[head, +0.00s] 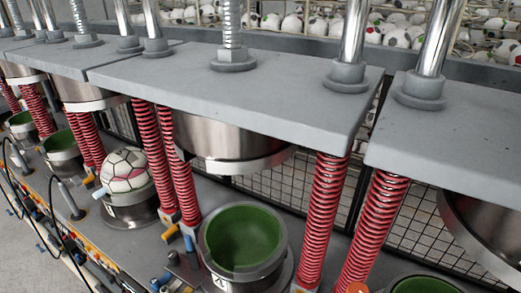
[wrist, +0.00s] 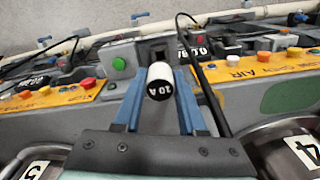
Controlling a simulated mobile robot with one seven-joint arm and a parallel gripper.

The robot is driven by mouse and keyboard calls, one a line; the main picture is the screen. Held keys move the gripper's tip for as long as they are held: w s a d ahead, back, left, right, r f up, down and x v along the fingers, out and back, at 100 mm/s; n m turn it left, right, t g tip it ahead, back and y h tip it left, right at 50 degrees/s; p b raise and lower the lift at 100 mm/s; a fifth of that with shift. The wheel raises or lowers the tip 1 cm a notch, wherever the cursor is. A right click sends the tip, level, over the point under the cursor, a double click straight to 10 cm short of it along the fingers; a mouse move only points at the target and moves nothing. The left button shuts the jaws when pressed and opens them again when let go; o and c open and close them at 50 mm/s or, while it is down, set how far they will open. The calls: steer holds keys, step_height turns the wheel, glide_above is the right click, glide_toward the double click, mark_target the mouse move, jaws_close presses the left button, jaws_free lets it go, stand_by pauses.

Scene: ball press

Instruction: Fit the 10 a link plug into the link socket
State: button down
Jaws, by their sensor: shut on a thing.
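The 10 A link plug (wrist: 160,80) is a short cylinder with a white end and a black band lettered "10 A". It shows in the middle of the wrist view. My gripper (wrist: 158,88) has two blue fingers, one on each side of the plug, and is shut on it. Just beyond the plug is a grey block with a dark opening (wrist: 156,52), which looks like the link socket. The plug partly covers this block, and I cannot tell the gap between them. I cannot make out my gripper, the plug or the socket in the head view.
A green button (wrist: 118,64) sits left of the block. Yellow panels (wrist: 258,66) with red buttons lie on both sides. A black cable (wrist: 205,85) runs close to the right finger. In the head view, green-lined press cups (head: 243,238) stand below grey plates (head: 230,85).

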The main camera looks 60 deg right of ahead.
steer(key=shift+r, duration=0.1)
steer(key=shift+w+f+b, duration=0.1)
steer(key=shift+f+b, duration=1.15)
steer(key=shift+f, duration=0.85)
steer(key=shift+f, duration=0.15)
steer(key=shift+f, duration=0.3)
steer(key=shift+f+b, duration=0.15)
steer(key=shift+b, duration=0.2)
steer(key=shift+f, duration=0.3)
steer(key=shift+f, duration=0.2)
steer(key=shift+f+b, duration=0.3)
steer(key=shift+b, duration=0.1)
steer(key=shift+f, duration=0.15)
